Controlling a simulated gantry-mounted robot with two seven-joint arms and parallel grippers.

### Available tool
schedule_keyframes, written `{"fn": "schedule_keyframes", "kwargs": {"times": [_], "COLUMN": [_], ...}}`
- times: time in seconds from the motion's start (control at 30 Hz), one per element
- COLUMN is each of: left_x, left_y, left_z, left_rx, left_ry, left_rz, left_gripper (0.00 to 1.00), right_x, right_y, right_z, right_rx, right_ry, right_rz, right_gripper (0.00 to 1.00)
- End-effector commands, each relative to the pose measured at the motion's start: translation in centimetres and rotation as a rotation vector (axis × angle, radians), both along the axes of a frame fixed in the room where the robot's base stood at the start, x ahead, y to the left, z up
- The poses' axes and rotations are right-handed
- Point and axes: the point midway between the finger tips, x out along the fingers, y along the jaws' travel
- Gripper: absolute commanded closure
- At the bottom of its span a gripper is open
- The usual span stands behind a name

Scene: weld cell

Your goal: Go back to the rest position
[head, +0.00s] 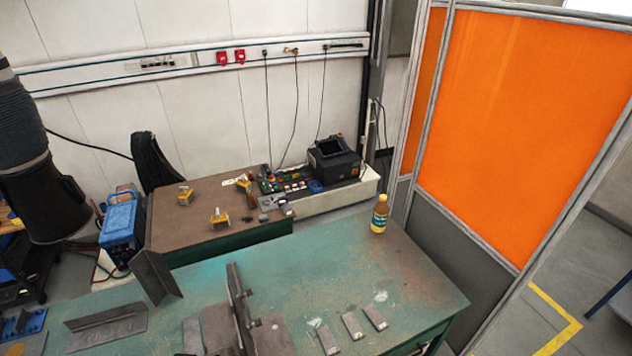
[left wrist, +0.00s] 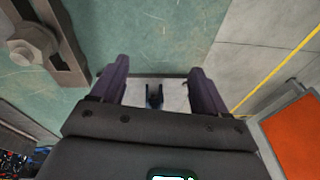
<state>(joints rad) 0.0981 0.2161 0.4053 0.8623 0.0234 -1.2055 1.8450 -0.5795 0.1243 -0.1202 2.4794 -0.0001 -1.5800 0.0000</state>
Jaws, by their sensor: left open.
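My left gripper (left wrist: 160,80) shows in the left wrist view, its two dark purple fingers spread wide apart with nothing held between them. Beyond and between the fingers, I see the edge of the green table, grey floor and a small dark object (left wrist: 154,96) that I cannot identify. A steel part with a large bolt (left wrist: 30,45) lies to the upper left of the fingers, apart from them. Neither gripper shows in the head view. My right gripper is in neither view.
The green worktable (head: 400,268) bears a steel fixture (head: 240,310), several small plates (head: 352,325), angled steel pieces (head: 155,276) and a yellow bottle (head: 380,214). A dark ribbed hose-like shape (head: 25,150) hangs at left. An orange screen (head: 520,120) stands at right. The table's right part is mostly clear.

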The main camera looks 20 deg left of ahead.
Motion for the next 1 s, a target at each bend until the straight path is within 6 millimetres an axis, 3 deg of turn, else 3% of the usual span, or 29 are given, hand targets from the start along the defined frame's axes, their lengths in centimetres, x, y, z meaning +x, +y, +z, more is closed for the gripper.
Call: {"fn": "schedule_keyframes", "kwargs": {"times": [0.03,0.13,0.37,0.57,0.7,0.83,0.9,1.0], "left_x": [-1.8,-3.7,-5.2,-4.9,-3.8,-2.3,-2.2,-2.4], "left_y": [-0.5,-2.3,-10.6,-19.9,-25.4,-28.1,-28.5,-28.4], "left_z": [0.1,1.1,6.7,15.3,23.4,30.4,32.4,33.1], "left_rx": [0.023,0.042,-0.008,-0.074,-0.062,0.022,0.058,0.072], "left_ry": [0.010,0.014,-0.021,-0.112,-0.209,-0.271,-0.261,-0.216], "left_rz": [-0.052,-0.203,-0.731,-1.271,-1.678,-2.023,-2.165,-2.315], "left_gripper": [0.26,0.26,0.26,0.26,0.26,0.26,0.26,0.26], "right_x": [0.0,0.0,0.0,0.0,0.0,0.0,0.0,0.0], "right_y": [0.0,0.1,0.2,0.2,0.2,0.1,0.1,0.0], "right_z": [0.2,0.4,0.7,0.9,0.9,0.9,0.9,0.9], "right_rx": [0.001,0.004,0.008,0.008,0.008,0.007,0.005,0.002], "right_ry": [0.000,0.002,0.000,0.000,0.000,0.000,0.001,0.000], "right_rz": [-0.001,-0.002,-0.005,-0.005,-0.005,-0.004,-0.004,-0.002], "right_gripper": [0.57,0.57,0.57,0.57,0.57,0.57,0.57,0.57]}}
